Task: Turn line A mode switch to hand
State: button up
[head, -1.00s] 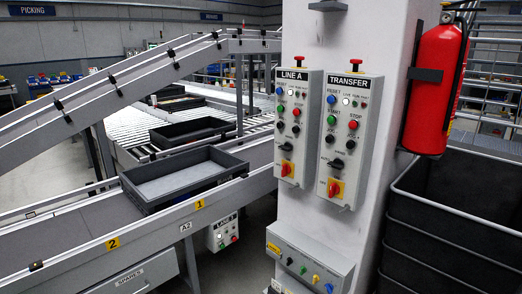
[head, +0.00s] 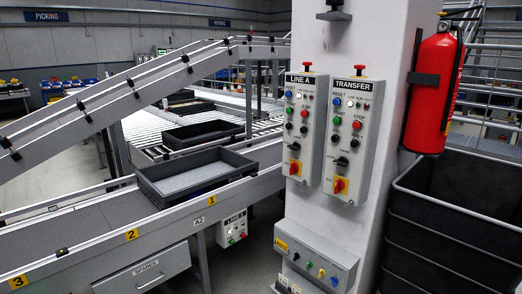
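The LINE A control box (head: 312,155) is fixed to the white column, left of the TRANSFER box (head: 352,185). The knob's lettering and exact pointing direction are too small to read. The box also carries a red mushroom button (head: 307,66) on top, a blue button (head: 289,95), a green button (head: 289,110) and a red button (head: 304,113). My gripper is not in view.
A conveyor with grey trays (head: 195,178) runs along the left, with a LINE 1 box (head: 232,229) below it. A low box with coloured knobs (head: 318,262) juts from the column.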

aim_at(295, 146)
jog(key=z, duration=0.2)
jog(key=k, duration=0.2)
jog(key=u, duration=2.2)
jog(key=k, duration=0.7)
jog(key=z, duration=0.25)
jog(key=i, duration=1.7)
jog(key=u, duration=0.2)
